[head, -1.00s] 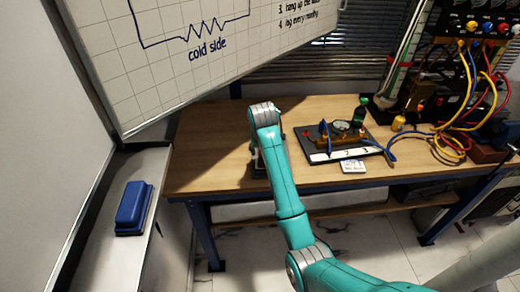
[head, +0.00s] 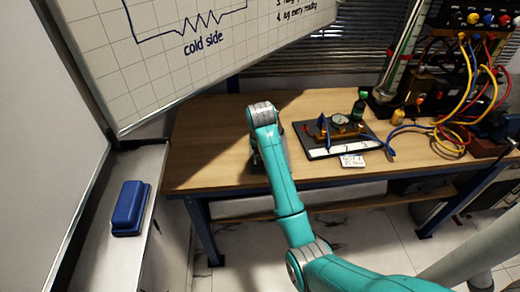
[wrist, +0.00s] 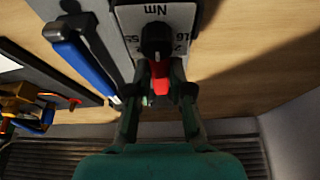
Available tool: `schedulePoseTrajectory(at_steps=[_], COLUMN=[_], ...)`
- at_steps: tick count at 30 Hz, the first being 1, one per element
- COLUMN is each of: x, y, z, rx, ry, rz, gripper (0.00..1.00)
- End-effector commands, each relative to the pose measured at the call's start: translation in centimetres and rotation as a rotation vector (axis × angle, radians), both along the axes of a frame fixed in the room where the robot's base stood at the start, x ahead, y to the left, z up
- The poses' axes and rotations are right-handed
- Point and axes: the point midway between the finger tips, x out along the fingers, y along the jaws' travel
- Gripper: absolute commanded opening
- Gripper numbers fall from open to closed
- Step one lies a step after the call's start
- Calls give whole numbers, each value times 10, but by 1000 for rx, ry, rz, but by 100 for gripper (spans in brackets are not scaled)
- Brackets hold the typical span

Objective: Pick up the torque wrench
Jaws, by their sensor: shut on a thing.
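In the head view my arm reaches down to the left part of the bench and hides the gripper and the wrench.
A dark board with a brass gauge rig (head: 340,129) stands right of my arm on the wooden bench (head: 215,130). A small white card (head: 352,160) lies at its front. Coloured cables (head: 468,85) hang at the right. A whiteboard (head: 200,60) overhangs the back left.

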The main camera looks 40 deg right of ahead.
Motion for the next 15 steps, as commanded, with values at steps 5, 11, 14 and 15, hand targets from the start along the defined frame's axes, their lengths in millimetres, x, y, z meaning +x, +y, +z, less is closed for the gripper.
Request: schedulePoseTrajectory(at_steps=[5,11,14,15], x=[1,1,1,1], y=[-1,0,0,0], z=[16,52,70,77], rx=[-2,-2,-2,-2], ry=[-5,-6,-4,-4], rz=[-1,0,0,0], gripper=[0,0,0,0])
